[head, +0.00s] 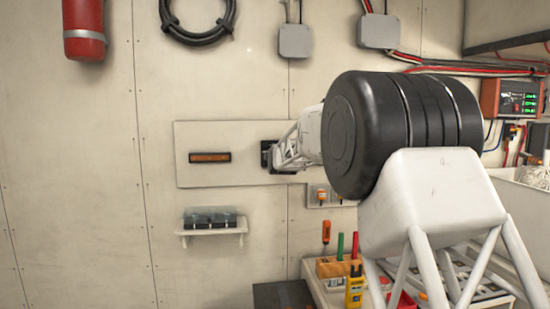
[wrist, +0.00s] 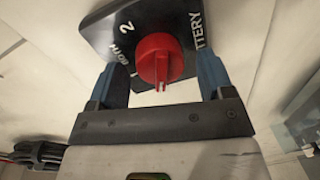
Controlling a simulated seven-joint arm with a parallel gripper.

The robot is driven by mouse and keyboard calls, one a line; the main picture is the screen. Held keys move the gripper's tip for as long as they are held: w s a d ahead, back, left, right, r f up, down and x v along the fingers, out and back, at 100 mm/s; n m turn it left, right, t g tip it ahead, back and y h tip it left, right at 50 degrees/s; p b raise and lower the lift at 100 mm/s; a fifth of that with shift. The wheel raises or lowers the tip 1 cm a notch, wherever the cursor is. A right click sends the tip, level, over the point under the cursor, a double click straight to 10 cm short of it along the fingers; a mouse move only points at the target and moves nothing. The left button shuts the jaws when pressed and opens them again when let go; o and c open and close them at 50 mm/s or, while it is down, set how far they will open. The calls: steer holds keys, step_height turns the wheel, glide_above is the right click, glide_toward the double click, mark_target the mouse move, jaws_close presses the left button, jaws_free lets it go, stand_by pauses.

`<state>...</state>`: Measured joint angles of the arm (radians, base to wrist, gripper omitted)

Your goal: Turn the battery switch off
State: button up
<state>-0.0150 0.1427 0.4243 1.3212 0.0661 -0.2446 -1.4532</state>
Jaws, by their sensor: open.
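The battery switch has a red knob (wrist: 159,58) on a dark plate (wrist: 112,27) fixed to the pale wall panel. White lettering on the plate reads "BATTERY", "2" and another partly readable mark. In the wrist view my gripper (wrist: 161,80) is open, with one blue finger on each side of the knob. I cannot tell whether either finger touches it. In the head view the dark switch plate (head: 266,157) shows at the end of my arm, and my arm hides most of the switch and the gripper tips.
An orange label (head: 210,157) is on the white panel (head: 228,175) left of the switch. Below are a small shelf (head: 212,231) and a bench with a wooden tool holder (head: 338,267) and a yellow meter (head: 355,288). A red extinguisher (head: 84,28) hangs upper left.

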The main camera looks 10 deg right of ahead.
steer(key=s, duration=0.7)
steer(key=shift+s+r, duration=0.25)
steer(key=shift+s, duration=0.1)
stand_by(0.4)
steer(key=s+f+m+g, duration=0.5)
steer(key=s+f, duration=0.2)
steer(key=s, duration=1.5)
steer(key=s+d+f+m+g, duration=0.1)
steer(key=s+f+m+g, duration=0.3)
steer(key=s, duration=1.9)
steer(key=s+f+m+g, duration=0.5)
steer(key=s+f, duration=0.6)
steer(key=s, duration=1.2)
steer(key=shift+s+d+m+g, duration=0.15)
steer(key=shift+d+m+g, duration=0.2)
steer(key=shift+m, duration=0.75)
